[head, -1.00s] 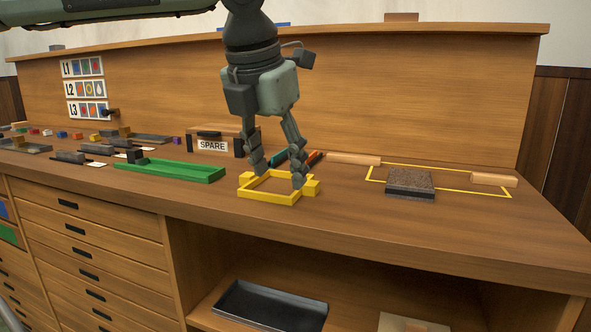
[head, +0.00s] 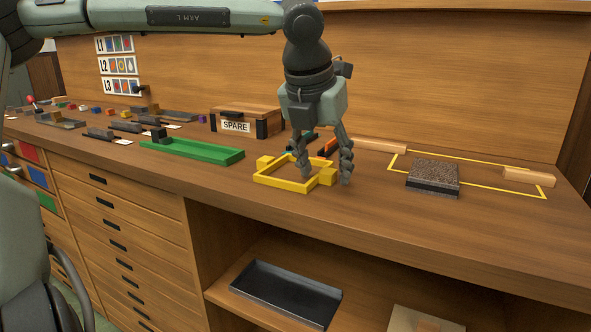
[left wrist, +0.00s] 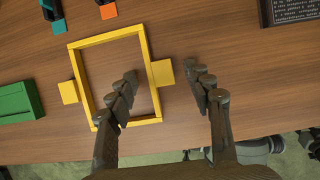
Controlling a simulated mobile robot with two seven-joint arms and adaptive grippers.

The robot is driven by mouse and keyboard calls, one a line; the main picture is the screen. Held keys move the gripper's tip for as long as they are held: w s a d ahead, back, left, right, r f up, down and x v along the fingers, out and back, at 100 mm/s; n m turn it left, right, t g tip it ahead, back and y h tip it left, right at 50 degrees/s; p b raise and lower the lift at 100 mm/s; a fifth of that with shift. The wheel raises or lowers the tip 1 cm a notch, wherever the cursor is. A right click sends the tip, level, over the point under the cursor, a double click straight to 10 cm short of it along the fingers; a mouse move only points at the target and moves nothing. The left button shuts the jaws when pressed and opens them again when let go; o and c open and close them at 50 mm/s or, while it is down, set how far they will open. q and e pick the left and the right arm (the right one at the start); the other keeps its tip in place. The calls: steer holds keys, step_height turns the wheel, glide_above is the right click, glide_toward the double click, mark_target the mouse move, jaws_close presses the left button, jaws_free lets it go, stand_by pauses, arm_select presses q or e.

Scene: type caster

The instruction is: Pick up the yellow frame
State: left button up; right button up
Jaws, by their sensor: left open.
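The yellow frame (head: 280,185) lies flat near the front of the wooden bench in the head view. It is a rectangle with a square tab on each of two opposite sides; the left wrist view shows the whole frame (left wrist: 148,58). My left gripper (head: 325,172) is open and empty, pointing down over the frame's right side. In the left wrist view, the right tab (left wrist: 163,74) shows between the fingers of the gripper (left wrist: 166,88). One finger appears over the frame's opening, the other beyond the tab. Contact cannot be told. My right gripper is not in view.
A green tray (head: 195,149) is left of the frame, with the SPARE box (head: 250,122) behind. Teal and orange pieces lie just behind the frame. Bare bench lies in front.

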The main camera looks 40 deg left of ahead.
arm_select(q)
jaws_close()
stand_by(0.3)
